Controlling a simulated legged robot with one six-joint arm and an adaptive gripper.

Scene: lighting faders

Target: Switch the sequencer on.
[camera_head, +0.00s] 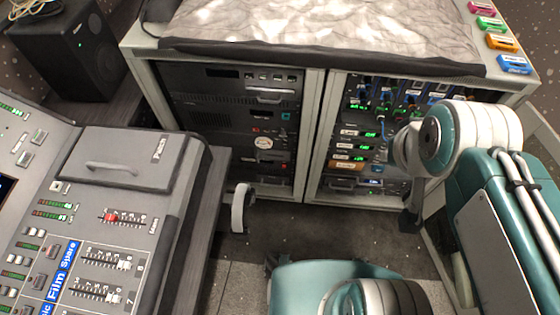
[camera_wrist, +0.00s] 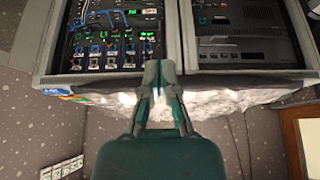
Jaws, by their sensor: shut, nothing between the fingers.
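I cannot tell by sight which unit is the sequencer; no label naming it is legible. The right rack bay (camera_head: 368,145) holds several modules with green readouts, and blue cables at its top. The left rack bay (camera_head: 225,120) holds dark units with small buttons and a few red lights. In the wrist view the rack appears upside down, with the patch-cable modules (camera_wrist: 108,45) at left and a dark unit (camera_wrist: 242,28) at right. My gripper (camera_wrist: 159,70) is shut and empty, its tips in front of the post between the bays. Its fingers are not clear in the head view.
A grey mixing console (camera_head: 125,165) with faders fills the lower left. A black speaker (camera_head: 68,50) stands behind it. A crumpled pale sheet (camera_head: 330,30) covers the rack top, with coloured labelled blocks (camera_head: 502,42) at right. Dark floor (camera_head: 300,235) lies open before the rack.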

